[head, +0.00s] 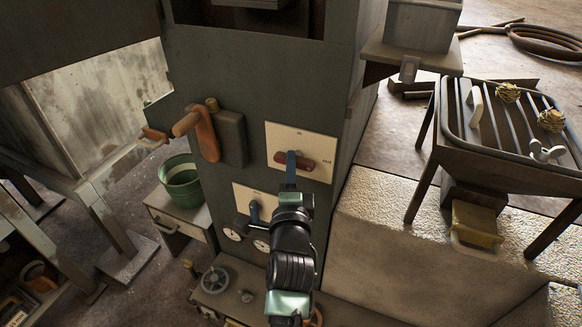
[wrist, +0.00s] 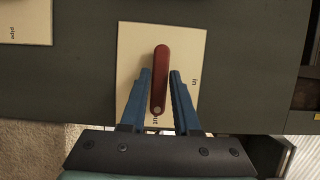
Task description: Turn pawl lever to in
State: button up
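The pawl lever (wrist: 160,75) is a dark red bar on a cream plate (wrist: 130,50) fixed to the dark machine panel. In the wrist view it lies along the picture's vertical, with its pale-spotted lower end beside the "out" label; the "In" label is to the right. In the head view the lever (head: 315,163) lies roughly level across its plate (head: 318,138), partly hidden by my gripper. My gripper (wrist: 161,71) is open, its two blue fingers on either side of the lever's lower part, with narrow gaps visible. My gripper also shows in the head view (head: 291,157).
Below left is another cream plate (head: 242,193) with a blue lever (head: 254,212), above round gauges (head: 232,234). An orange handle (head: 207,135) juts from the panel at left. A green bucket (head: 181,183) stands farther left; a rack table (head: 510,120) stands at right.

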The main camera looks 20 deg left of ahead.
grip_shut()
jog(key=shift+r+n+p, duration=0.15)
jog(key=shift+n+p, duration=0.15)
jog(key=shift+p, duration=0.4)
jog(key=n+g+h+p, duration=0.1)
jog(key=n+h+p, duration=0.1)
jog(key=n, duration=0.2)
jog(key=n+g+h+p, duration=0.1)
jog(key=n+h+p, duration=0.1)
jog(key=n, duration=0.2)
jog(key=n+g+h+p, duration=0.1)
jog(key=n+h+p, duration=0.1)
jog(key=n, duration=0.2)
jog(key=shift+n+h, duration=0.4)
dwell(0.4)
